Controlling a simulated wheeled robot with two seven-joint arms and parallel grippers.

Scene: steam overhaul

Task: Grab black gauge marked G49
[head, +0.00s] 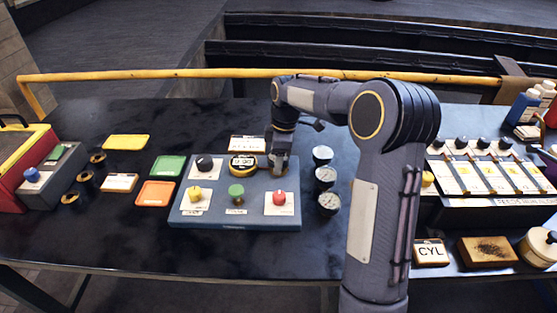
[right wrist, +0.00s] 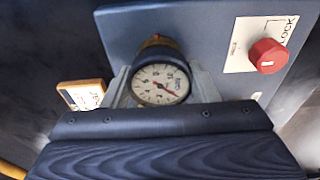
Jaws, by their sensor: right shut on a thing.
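My right gripper (head: 280,165) is over the back right part of the blue panel. In the right wrist view it is shut on a round gauge (right wrist: 160,85) with a dark rim, a white dial and a red needle. A finger shows on each side of the gauge, and a brass-coloured part shows just beyond it. Three more dark-rimmed gauges stand in a column right of the panel: back (head: 322,154), middle (head: 326,176) and front (head: 328,202). Their marks are not readable. My left gripper is not in view.
The red knob (right wrist: 267,56) is near the held gauge. Green and orange trays (head: 155,194) lie to the left. A yellow rail (head: 180,73) runs behind the table.

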